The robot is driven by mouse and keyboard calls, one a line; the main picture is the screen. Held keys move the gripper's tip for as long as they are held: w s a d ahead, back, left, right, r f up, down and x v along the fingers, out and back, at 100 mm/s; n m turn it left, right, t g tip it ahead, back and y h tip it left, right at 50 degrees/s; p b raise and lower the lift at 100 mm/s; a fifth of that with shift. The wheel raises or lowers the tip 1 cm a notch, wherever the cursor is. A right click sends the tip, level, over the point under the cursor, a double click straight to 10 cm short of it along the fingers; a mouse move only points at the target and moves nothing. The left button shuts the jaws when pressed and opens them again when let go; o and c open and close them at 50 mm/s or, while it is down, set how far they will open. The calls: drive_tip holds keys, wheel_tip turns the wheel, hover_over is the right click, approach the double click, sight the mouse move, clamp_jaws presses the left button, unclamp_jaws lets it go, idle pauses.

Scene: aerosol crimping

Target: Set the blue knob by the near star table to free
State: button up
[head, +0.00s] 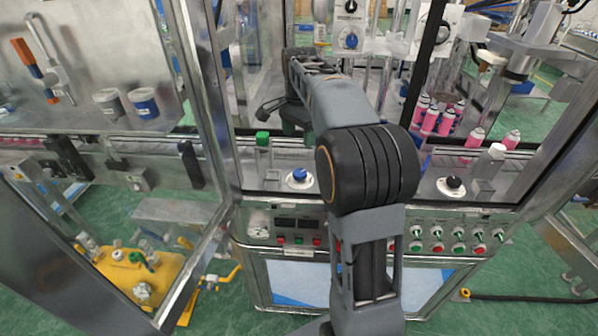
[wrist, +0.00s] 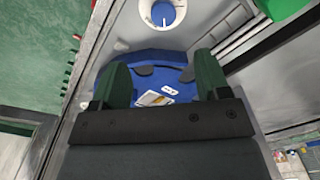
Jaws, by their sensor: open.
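A blue knob (head: 300,175) sits on a round white plate on the machine's ledge in the head view. A blue knob with a pale pointer line (wrist: 163,13) shows on a round white dial with small marks at the top of the wrist view. My gripper (wrist: 162,62) has two green fingers spread apart, with nothing held between them. The knob is beyond the fingertips, apart from them. In the head view my arm reaches up and over toward the machine. The dial's lettering is too small to read.
A second blue knob (head: 351,41) is on a white panel at the top. A black knob (head: 453,183) is on the ledge at right. A green-capped post (head: 262,139) stands left of the ledge's blue knob. Pink cans (head: 430,121) and metal frame posts (head: 207,110) surround the area.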

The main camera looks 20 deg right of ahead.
sight(300, 172)
drive_tip(key=shift+m, duration=0.3)
drive_tip(key=f, duration=0.9)
drive_tip(key=w+f, duration=0.1)
drive_tip(key=f, duration=0.4)
drive_tip(key=shift+d+b, duration=0.3)
drive_tip(key=shift+b, duration=0.1)
drive_tip(key=shift+r, duration=0.1)
drive_tip(key=c, duration=0.9)
